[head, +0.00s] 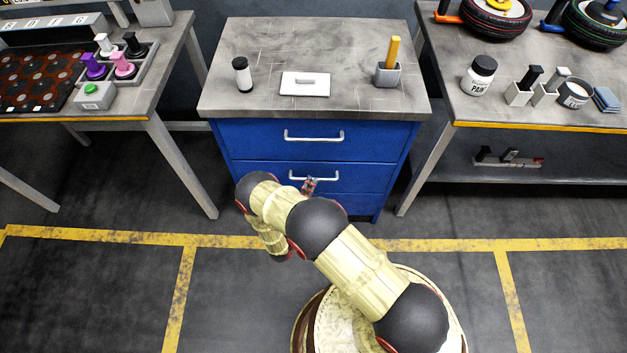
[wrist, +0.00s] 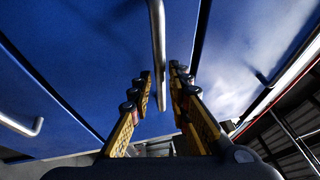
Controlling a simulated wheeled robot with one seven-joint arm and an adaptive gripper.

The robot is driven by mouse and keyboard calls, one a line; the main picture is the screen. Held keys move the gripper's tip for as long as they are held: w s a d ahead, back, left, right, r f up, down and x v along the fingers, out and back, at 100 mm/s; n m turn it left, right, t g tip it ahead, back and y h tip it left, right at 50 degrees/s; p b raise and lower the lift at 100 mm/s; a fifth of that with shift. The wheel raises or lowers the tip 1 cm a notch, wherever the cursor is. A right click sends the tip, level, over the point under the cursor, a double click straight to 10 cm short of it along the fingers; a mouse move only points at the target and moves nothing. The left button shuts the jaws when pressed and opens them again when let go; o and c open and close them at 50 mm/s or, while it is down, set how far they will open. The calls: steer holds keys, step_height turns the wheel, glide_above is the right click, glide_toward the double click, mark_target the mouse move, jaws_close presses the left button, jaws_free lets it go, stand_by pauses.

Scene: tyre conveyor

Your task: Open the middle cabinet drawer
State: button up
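The blue cabinet (head: 232,142) stands ahead of me, with drawers stacked in its front. The middle drawer (head: 262,168) looks closed, flush with the top one (head: 260,137), and has a silver bar handle (head: 313,176). My gripper (head: 309,185) is at this handle, partly hidden behind my own arm in the head view. In the wrist view my gripper (wrist: 160,82) is open. A silver handle (wrist: 158,45) runs between its two fingers, with small gaps showing on both sides. Another handle (wrist: 22,126) shows at the left. The lower drawers are partly hidden by my arm.
On the cabinet top are a dark-capped bottle (head: 242,75), a white plate with a handle (head: 305,84) and a grey cup with a yellow stick (head: 388,75). Workbenches (head: 160,95) and (head: 455,112) flank the cabinet. Floor with yellow lines is clear in front.

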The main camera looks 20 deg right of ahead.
steer(key=shift+x, duration=1.4)
steer(key=shift+c, duration=0.9)
jaws_close()
